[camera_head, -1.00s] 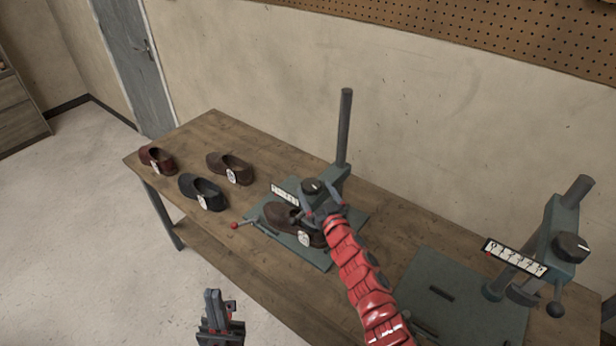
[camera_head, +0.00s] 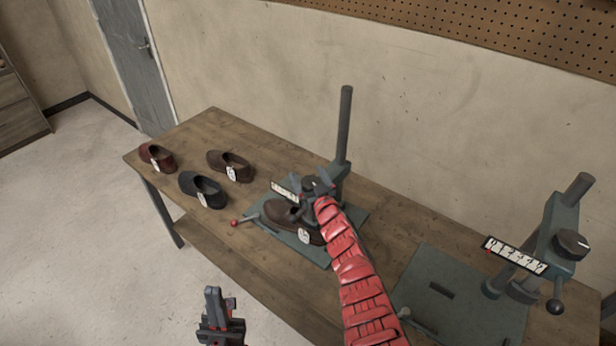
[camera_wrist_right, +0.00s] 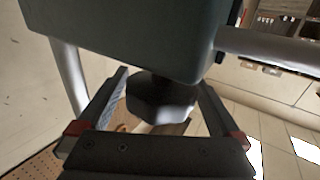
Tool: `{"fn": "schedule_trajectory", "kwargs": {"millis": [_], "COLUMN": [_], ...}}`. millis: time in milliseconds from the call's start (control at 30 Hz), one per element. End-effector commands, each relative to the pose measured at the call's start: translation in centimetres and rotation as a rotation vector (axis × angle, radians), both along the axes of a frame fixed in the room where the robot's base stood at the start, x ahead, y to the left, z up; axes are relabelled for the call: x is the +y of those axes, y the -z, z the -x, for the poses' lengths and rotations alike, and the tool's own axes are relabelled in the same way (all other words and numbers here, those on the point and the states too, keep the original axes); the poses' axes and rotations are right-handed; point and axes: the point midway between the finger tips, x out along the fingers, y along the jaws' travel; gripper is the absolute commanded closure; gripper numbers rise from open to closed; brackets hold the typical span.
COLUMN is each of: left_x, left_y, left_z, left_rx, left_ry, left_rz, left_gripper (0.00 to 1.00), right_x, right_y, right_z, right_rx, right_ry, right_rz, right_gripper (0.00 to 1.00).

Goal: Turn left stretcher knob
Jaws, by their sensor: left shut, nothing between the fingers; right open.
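The left stretcher (camera_head: 334,182) stands on the bench with a brown shoe (camera_head: 279,213) on it. Its dark round knob (camera_head: 309,183) is at the top front and is partly covered by my right gripper (camera_head: 317,183). In the right wrist view the dark faceted knob (camera_wrist_right: 160,98) sits under a dark green block, between the fingers of my right gripper (camera_wrist_right: 158,108). These fingers are open, and gaps appear on both sides of the knob. My left gripper (camera_head: 216,302) is shut and empty, low in front of the bench.
Several loose shoes, such as a black one (camera_head: 201,190), lie on the left of the wooden bench (camera_head: 217,132). A red-tipped lever (camera_head: 236,222) sticks out of the left stretcher. A second stretcher (camera_head: 561,235) stands at the right. A pegboard (camera_head: 470,40) hangs behind.

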Motion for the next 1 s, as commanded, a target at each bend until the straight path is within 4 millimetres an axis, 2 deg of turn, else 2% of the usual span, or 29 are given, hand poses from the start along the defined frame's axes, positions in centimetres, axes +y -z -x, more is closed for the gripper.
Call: {"fn": "schedule_trajectory", "kwargs": {"millis": [67, 500, 533, 1000], "left_x": [0.00, 0.00, 0.00, 0.00], "left_y": [0.00, 0.00, 0.00, -0.66], "left_z": [0.00, 0.00, 0.00, 0.00], "left_rx": [0.000, 0.000, 0.000, 0.000], "left_ry": [0.000, 0.000, 0.000, 0.000], "left_rz": [0.000, 0.000, 0.000, 0.000], "left_gripper": [1.00, 1.00, 1.00, 1.00], "right_x": [-0.01, -0.03, -0.03, -0.56], "right_y": [0.01, 0.02, 0.02, -0.04], "right_z": [0.01, 0.01, 0.01, -0.47], "right_rx": [0.000, 0.000, 0.000, -0.002], "right_ry": [0.000, 0.000, 0.000, -0.084], "right_rz": [0.000, 0.000, 0.000, 0.009], "right_gripper": [0.00, 0.77, 0.80, 0.79]}}
